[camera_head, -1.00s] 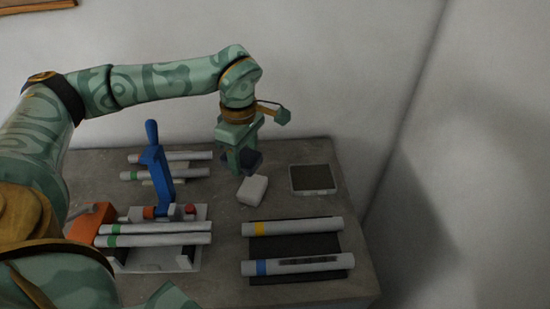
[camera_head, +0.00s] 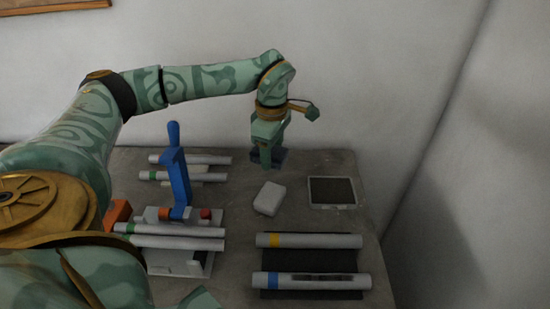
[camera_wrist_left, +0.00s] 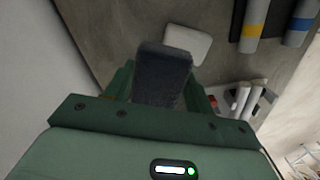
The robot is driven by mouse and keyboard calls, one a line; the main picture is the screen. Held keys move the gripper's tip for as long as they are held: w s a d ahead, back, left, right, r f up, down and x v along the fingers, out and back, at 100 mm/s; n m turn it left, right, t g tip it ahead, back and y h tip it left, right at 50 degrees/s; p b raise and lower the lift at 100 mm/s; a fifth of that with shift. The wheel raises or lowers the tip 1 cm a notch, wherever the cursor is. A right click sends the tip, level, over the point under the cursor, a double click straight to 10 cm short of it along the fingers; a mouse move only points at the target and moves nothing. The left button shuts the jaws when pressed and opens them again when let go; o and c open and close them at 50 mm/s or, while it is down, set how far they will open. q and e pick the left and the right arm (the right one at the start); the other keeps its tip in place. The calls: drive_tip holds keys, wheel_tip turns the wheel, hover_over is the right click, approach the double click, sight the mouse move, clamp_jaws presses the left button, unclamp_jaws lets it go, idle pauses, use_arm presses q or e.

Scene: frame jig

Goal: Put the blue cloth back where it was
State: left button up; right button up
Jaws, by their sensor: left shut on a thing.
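The blue cloth (camera_head: 281,155) is a small, dark blue folded piece at the back of the grey table. My left gripper (camera_head: 266,160) is shut on it and points down. In the left wrist view the cloth (camera_wrist_left: 162,75) sits between the fingers and hides part of the table behind it. From the head view I cannot tell whether the cloth touches the table or hangs just above it.
A white block (camera_head: 269,198) lies just in front of the gripper. A dark-topped tray (camera_head: 332,191) is to its right. Two banded tubes (camera_head: 310,241) lie on a dark mat in front. A jig with a blue lever (camera_head: 178,170) and more tubes stands left.

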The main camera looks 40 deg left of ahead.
use_arm(q)
drive_tip(key=w+a+f+b, duration=0.1)
drive_tip(key=f, duration=0.1)
drive_tip(key=w+a+f, duration=0.1)
drive_tip(key=w+f, duration=0.1)
drive_tip(key=w+a+f+b, duration=0.1)
drive_tip(key=w+a+f, duration=0.1)
drive_tip(key=shift+w+f+b, duration=0.2)
drive_tip(key=shift+f+b, duration=0.05)
drive_tip(key=shift+b, duration=0.05)
drive_tip(key=f, duration=0.2)
drive_tip(key=f+b, duration=0.1)
drive_tip(key=shift+w+a+f, duration=0.15)
drive_tip(key=shift+a+f, duration=0.05)
drive_tip(key=shift+f, duration=0.15)
drive_tip(key=shift+r, duration=0.1)
drive_tip(key=o, duration=0.9)
